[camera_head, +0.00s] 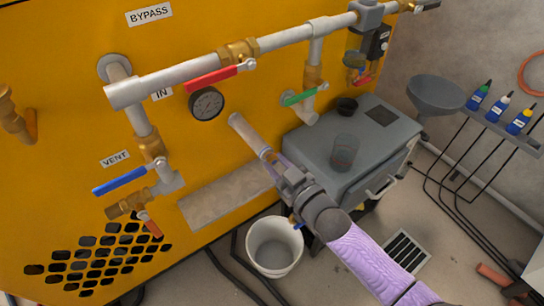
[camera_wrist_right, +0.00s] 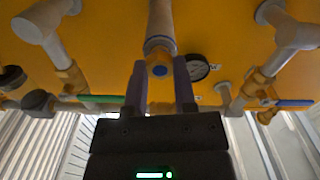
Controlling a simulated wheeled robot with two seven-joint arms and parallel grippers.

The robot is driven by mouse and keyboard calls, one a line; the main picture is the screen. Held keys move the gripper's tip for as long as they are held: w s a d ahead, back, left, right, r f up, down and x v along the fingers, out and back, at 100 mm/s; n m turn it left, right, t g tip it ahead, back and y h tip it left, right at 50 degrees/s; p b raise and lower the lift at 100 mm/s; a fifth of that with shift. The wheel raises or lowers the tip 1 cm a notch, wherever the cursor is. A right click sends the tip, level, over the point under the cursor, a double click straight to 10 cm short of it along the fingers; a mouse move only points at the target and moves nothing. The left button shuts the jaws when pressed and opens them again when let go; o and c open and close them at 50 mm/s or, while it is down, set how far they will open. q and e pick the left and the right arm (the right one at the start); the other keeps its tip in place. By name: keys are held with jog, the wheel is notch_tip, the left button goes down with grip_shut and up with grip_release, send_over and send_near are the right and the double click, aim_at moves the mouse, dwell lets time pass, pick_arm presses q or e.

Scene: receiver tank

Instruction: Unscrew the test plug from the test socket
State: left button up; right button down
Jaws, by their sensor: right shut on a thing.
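The test socket is a grey pipe stub (camera_head: 247,133) with a brass-coloured end, standing out from the yellow panel in the head view. My right gripper (camera_head: 274,164) is at its outer end and covers most of the plug there. In the right wrist view the socket (camera_wrist_right: 161,22) comes down from the top. The test plug (camera_wrist_right: 159,71), with a blue round face, sits at its end between the two fingers of my right gripper (camera_wrist_right: 160,82). The gripper is shut on the plug. How far the plug is threaded cannot be seen. My left gripper is out of view.
A red-handled valve (camera_head: 212,79), a gauge (camera_head: 207,104) and a green-handled valve (camera_head: 299,97) are close above. A white bucket (camera_head: 273,250) is below on the floor.

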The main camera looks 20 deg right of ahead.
jog(key=n, duration=1)
jog(key=shift+n, duration=0.3)
jog(key=n, duration=0.8)
jog(key=shift+s, duration=0.1)
jog(key=n, duration=1.5)
jog(key=shift+s, duration=0.1)
jog(key=v, duration=0.6)
